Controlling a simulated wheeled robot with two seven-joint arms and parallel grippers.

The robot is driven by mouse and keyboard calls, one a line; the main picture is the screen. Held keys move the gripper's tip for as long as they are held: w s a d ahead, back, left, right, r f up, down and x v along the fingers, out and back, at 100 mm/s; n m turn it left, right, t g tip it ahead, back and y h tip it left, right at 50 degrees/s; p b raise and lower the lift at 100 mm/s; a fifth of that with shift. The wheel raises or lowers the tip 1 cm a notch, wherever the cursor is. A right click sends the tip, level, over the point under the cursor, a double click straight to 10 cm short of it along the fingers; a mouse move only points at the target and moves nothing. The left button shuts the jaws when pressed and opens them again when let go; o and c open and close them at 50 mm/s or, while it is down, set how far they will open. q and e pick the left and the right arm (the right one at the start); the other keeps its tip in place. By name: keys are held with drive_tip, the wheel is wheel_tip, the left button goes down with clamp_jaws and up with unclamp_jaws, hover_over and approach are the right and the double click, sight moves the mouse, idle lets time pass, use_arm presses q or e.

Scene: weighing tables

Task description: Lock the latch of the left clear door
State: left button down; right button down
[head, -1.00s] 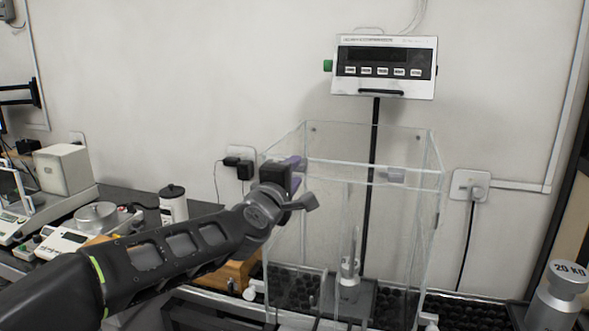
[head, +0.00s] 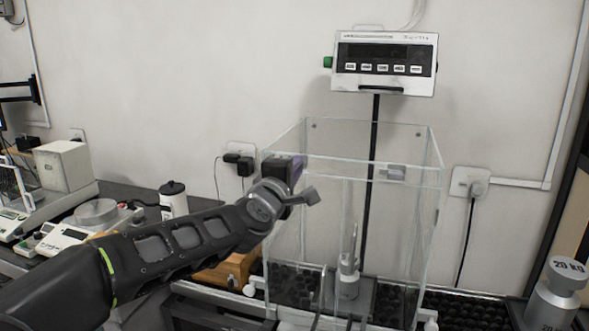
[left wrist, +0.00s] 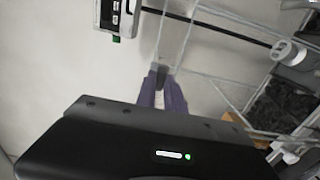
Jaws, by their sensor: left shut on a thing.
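The clear box (head: 340,215) stands on the table in the middle of the head view, with the left clear door on its left side. My left gripper (head: 298,168), with purple fingers, is at the upper left of the box. In the left wrist view its fingers (left wrist: 160,85) are shut on a small dark grey latch (left wrist: 160,68) at the edge of a clear panel. In the head view the gripper hides this latch. Whether its bolt is engaged cannot be seen. A similar pale latch (head: 393,172) is on the right of the box. My right gripper is not in view.
A metal weight (head: 348,278) stands inside the box. A display (head: 385,64) on a black pole is behind it. A large 20 kg weight (head: 556,295) is at the right. A white bottle (head: 173,200) and a wooden box (head: 228,272) are left of the clear box.

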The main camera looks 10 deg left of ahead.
use_arm(q)
drive_tip(key=shift+f+n, duration=0.1)
drive_tip(key=shift+n, duration=0.2)
drive_tip(key=n+b, duration=0.9)
drive_tip(key=n, duration=0.8)
idle(0.5)
drive_tip(key=shift+n, duration=0.3)
drive_tip(key=c, duration=1.4)
unclamp_jaws()
drive_tip(key=shift+c, duration=0.2)
